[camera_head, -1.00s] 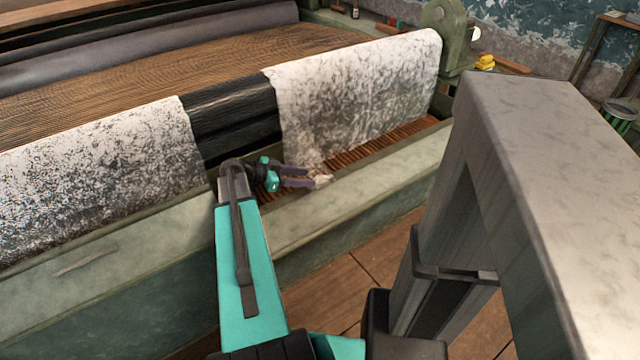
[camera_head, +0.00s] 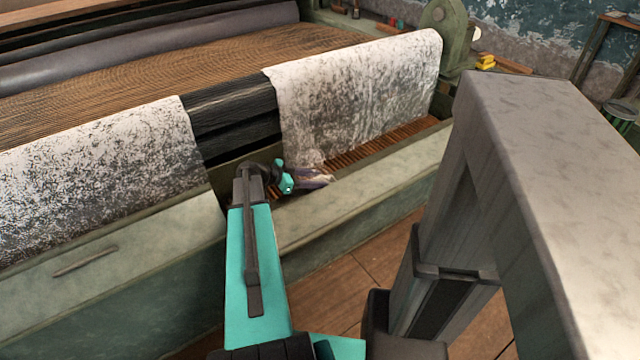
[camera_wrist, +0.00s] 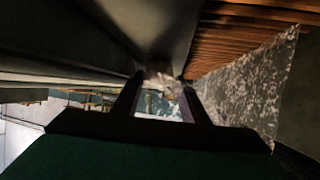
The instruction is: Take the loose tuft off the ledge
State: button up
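The loose tuft (camera_wrist: 165,79) is a pale, fluffy clump at my fingertips in the wrist view. In the head view it is a small whitish patch (camera_head: 329,178) at the end of my fingers, over the inner edge of the pale green ledge (camera_head: 350,187). My gripper (camera_wrist: 163,88) has its two dark fingers apart, one on each side of the tuft. I cannot see whether either finger touches it. In the head view my gripper (camera_head: 322,179) points right, low beside the hanging cloth. My fingers hide part of the tuft.
Mottled white cloth (camera_head: 360,85) hangs just behind my gripper, with another length (camera_head: 95,165) to the left. A row of brown slats (camera_head: 385,142) lies between cloth and ledge. A dark roller (camera_head: 235,115) shows between the cloths. The ledge is bare to the right.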

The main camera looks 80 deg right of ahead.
aim_at(315, 179)
jog(key=c, duration=0.7)
jog(key=shift+r, duration=0.1)
jog(key=shift+r+p, duration=0.4)
jog(key=shift+r, duration=4.5)
